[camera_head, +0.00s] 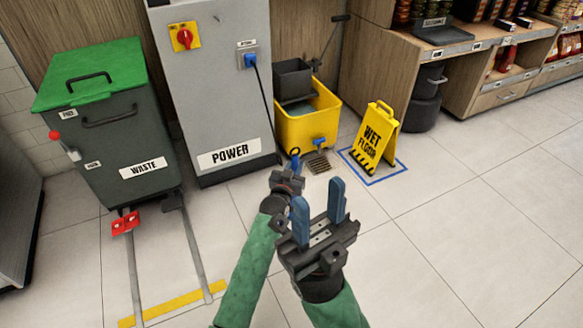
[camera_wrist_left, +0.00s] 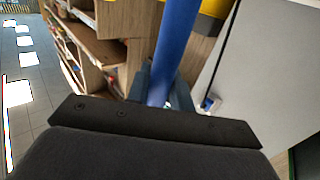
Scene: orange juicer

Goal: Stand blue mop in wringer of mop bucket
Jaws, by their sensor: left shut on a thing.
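The yellow mop bucket (camera_head: 326,104) stands on the floor beside the power cabinet. Its dark grey wringer (camera_head: 293,78) sits at the back, with a lever (camera_head: 328,45) rising to the right. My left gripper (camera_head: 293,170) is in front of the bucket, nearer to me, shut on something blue. In the left wrist view a blue pole (camera_wrist_left: 177,40), which looks like the mop handle, runs up from between the fingers. The mop's head is not seen in either view. My right gripper (camera_head: 320,212) is open and empty, below and right of the left one.
A grey power cabinet (camera_head: 222,85) with a cord stands left of the bucket. A green-lidded waste bin (camera_head: 118,135) is at the left. A yellow wet floor sign (camera_head: 375,138) stands inside a blue floor outline at the right. The floor farther right is clear.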

